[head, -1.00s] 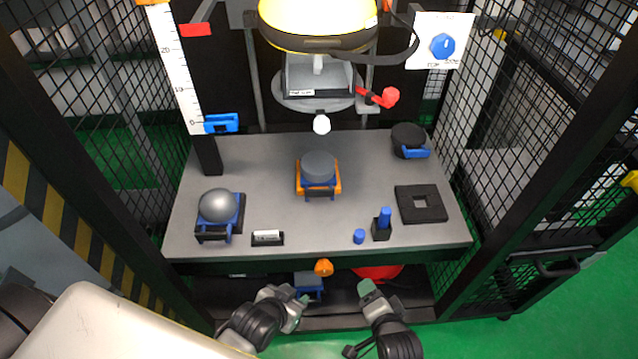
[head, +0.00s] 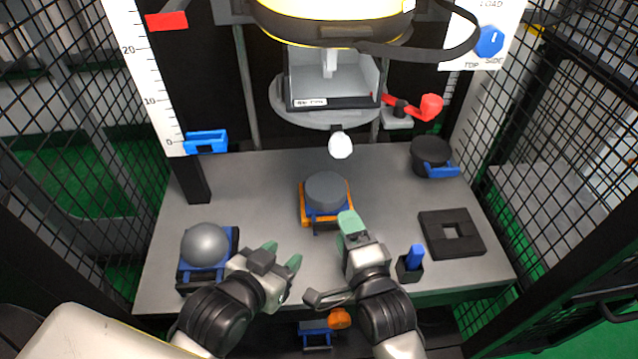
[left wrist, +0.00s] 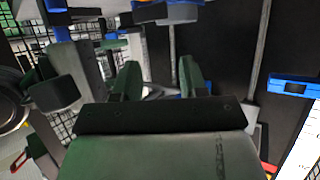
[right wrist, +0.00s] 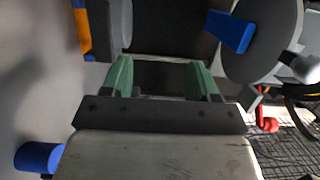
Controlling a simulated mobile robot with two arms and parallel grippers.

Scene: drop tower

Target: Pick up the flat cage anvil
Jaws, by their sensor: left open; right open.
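A flat-topped grey round anvil (head: 326,190) sits mid-table on an orange base (head: 304,213) with a blue handle in front; it looks like the flat cage anvil. My right gripper (head: 352,232) is open and empty, just in front and to the right of it, apparently apart from it. Its open green fingers also show in the right wrist view (right wrist: 160,78). My left gripper (head: 281,255) is open and empty over the table's front, between the domed anvil and the flat one. Its fingers show apart in the left wrist view (left wrist: 157,80).
A grey domed anvil (head: 205,245) stands at left, a dark cup-like piece (head: 431,155) at back right. A black square plate (head: 452,233) and a blue peg in a holder (head: 414,258) are at right. The drop tower's white-tipped striker (head: 340,145) hangs behind the flat anvil.

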